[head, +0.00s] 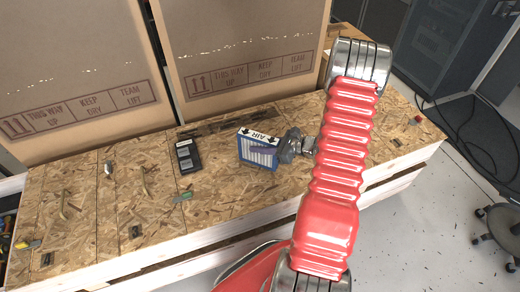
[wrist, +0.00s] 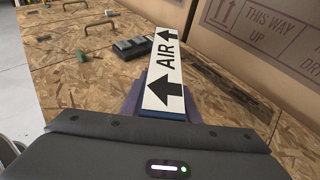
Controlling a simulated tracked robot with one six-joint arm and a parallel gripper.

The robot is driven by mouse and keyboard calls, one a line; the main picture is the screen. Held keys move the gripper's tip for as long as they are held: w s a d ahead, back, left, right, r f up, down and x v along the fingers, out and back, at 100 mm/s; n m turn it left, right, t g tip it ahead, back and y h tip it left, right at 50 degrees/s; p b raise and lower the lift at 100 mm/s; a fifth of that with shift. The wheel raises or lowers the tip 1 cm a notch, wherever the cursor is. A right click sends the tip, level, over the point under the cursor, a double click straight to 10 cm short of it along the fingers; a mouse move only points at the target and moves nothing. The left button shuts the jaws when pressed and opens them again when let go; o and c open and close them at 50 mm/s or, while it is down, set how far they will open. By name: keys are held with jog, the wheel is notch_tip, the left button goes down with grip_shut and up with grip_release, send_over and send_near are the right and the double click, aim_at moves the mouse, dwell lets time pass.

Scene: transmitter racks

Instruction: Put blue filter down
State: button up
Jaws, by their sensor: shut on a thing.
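The blue filter (head: 258,152) has a blue frame, a white pleated face and a white top label with "AIR" and black arrows. It stands upright at the middle of the chipboard bench top (head: 150,205), and I cannot tell whether its bottom touches the wood. My gripper (head: 282,149) reaches it from the right in the head view and is shut on it. In the wrist view the filter's label (wrist: 165,75) extends forward from the gripper body (wrist: 160,150). The fingers are mostly hidden there.
A black device (head: 187,156) lies on the bench left of the filter, with a green piece (head: 182,197) in front of it. Large cardboard boxes (head: 240,50) stand along the back. Metal handles (head: 142,182) are at the left. A stool (head: 498,225) is on the right floor.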

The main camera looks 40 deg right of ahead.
jog(key=shift+f, duration=1.15)
jog(key=shift+f, duration=0.1)
jog(key=o, duration=1.1)
jog(key=shift+s+d+r, duration=0.3)
jog(key=shift+s, duration=0.1)
jog(key=v, duration=1.1)
jog(key=shift+a, duration=0.15)
